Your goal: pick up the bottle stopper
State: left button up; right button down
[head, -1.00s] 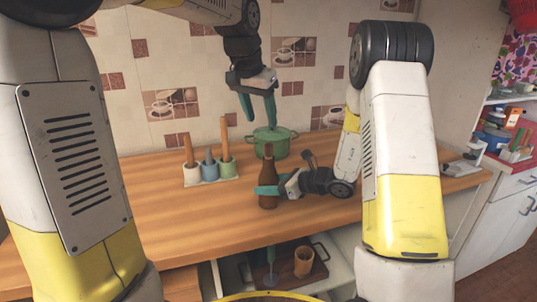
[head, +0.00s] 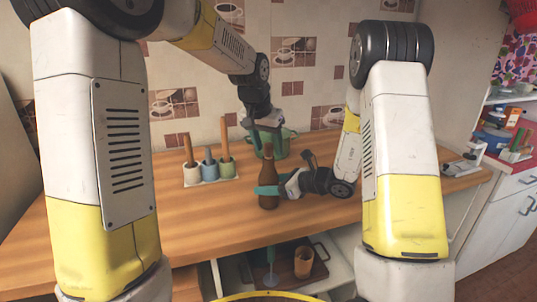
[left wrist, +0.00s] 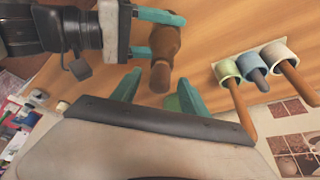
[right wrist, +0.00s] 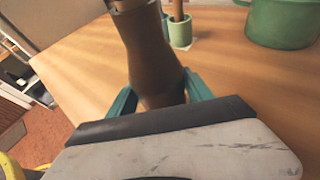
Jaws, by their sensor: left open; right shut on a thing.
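A brown bottle (head: 268,185) stands upright on the wooden counter. My right gripper (head: 268,190) is shut around its body; the right wrist view shows the bottle (right wrist: 150,60) between the fingers. The stopper seems to be the dark cap at the bottle's top (head: 268,150); in the left wrist view this top end (left wrist: 160,77) points toward my left gripper. I cannot clearly tell stopper from neck. My left gripper (head: 264,138) is open and empty, just above and behind the bottle top. Its fingers (left wrist: 157,90) lie to either side of the top, apart from it.
A green pot (head: 285,143) stands behind the bottle, close to my left gripper. A tray with a cup (head: 303,262) is in the open space below. The counter's left front is clear.

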aim_at(268, 143)
pick_arm(q)
jog(key=shift+w+f, duration=0.1)
jog(key=shift+f, duration=0.15)
grip_shut()
notch_tip(268, 143, up, 10)
jog(key=shift+r, duration=0.1)
dwell(0.5)
pick_arm(e)
jog(key=shift+c, duration=1.6)
grip_release()
jog(key=shift+d, duration=0.1)
